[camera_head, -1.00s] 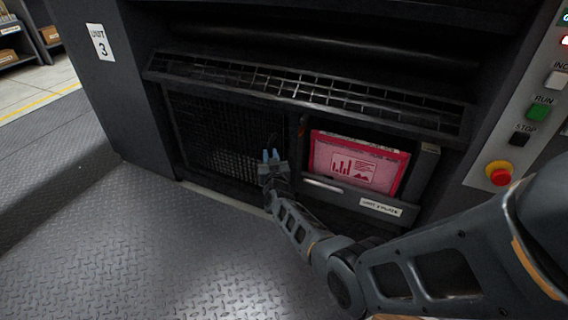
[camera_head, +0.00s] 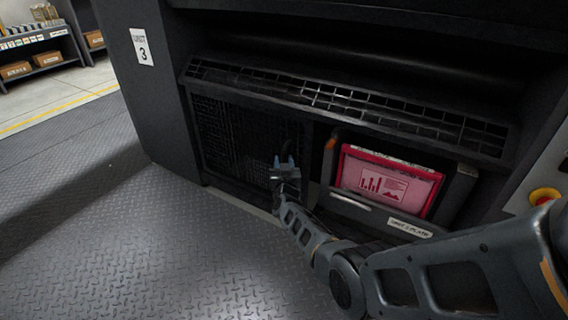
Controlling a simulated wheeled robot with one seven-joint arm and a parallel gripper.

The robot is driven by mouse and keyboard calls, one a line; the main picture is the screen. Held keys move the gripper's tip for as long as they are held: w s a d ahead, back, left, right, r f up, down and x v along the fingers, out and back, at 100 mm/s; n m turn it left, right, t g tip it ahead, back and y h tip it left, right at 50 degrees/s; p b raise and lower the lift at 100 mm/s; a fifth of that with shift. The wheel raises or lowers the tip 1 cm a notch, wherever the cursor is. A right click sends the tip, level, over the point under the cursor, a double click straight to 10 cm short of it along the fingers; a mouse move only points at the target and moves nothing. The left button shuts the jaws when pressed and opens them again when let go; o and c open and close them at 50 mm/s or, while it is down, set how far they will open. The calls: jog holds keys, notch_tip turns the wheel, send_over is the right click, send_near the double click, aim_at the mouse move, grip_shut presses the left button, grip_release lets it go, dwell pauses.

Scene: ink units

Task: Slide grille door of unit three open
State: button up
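The unit three cabinet carries a white "UNIT 3" sign (camera_head: 141,46) on its dark side panel. The grille door (camera_head: 232,135) is a black mesh panel low in the cabinet front, on the left of the lower opening. My gripper (camera_head: 285,162) is in front of the mesh door's right part, near its right edge. Its two bluish fingertips point up and look a little apart. I cannot tell whether they touch the door or its handle; the gripper hides that spot.
A pink-red plate (camera_head: 388,180) with a printed chart sits in the opening right of the door, above a label (camera_head: 410,228). A slatted ledge (camera_head: 345,103) overhangs the door. A red button (camera_head: 544,196) is at the right. The tread-plate floor (camera_head: 130,230) in front is clear.

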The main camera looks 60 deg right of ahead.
jog(key=p+v, duration=0.4)
jog(key=v, duration=0.3)
jog(key=shift+s+a, duration=0.25)
jog(key=shift+s, duration=0.05)
dwell(0.5)
